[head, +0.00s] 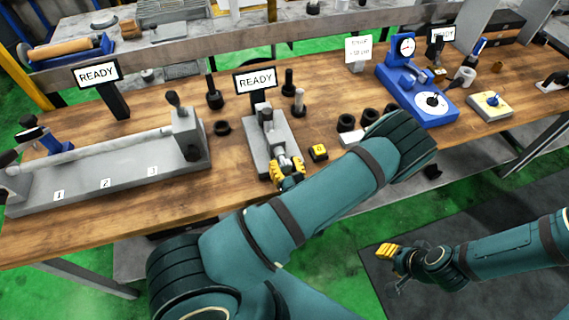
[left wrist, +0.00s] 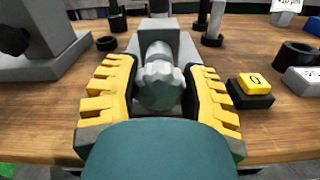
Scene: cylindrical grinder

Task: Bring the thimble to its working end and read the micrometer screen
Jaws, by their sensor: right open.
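The micrometer is a grey bench unit (head: 262,150) on the wooden table, with a screen (head: 255,80) behind it that reads READY. In the left wrist view its rounded metal thimble (left wrist: 160,85) faces me. My left gripper (head: 288,168) is at the near end of the unit. Its yellow fingers (left wrist: 160,95) stand on both sides of the thimble, very near it; I cannot tell whether they press on it. My right gripper (head: 393,262) is open and empty, low in front of the table, over the dark floor mat.
A yellow-topped block marked 0 (head: 318,152) lies just right of the unit. Black rings (head: 346,123) lie farther right. A long grey bench fixture (head: 110,175) with a READY screen (head: 97,72) is on the left. A blue dial-gauge stand (head: 420,100) is on the right.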

